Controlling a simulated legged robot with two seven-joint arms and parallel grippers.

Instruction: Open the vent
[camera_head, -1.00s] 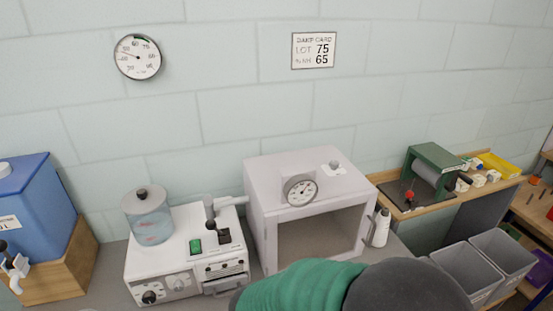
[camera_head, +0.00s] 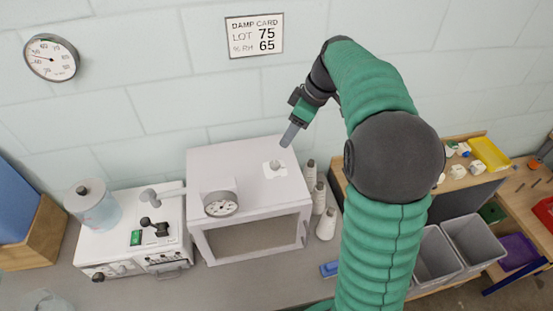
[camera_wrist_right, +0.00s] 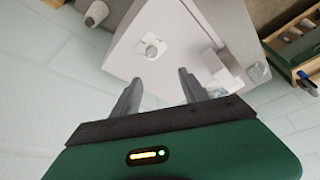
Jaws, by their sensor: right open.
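A white box (camera_head: 245,190) with an open or see-through front stands on the bench. On its top is a white plate with a small grey knob (camera_head: 275,164), which looks like the vent control; I cannot tell its setting. The knob also shows in the right wrist view (camera_wrist_right: 151,50). My right gripper (camera_head: 287,138) is above the back right of the box, pointing down at the knob, apart from it. In the right wrist view its two fingers (camera_wrist_right: 160,78) are spread and empty, with the knob just beyond the tips. My left gripper is out of view.
A round dial (camera_head: 221,204) sits at the box's top front edge. A white machine (camera_head: 140,235) with a lever and clear jar stands left. A damp card (camera_head: 254,35) and wall gauge (camera_head: 51,57) hang behind.

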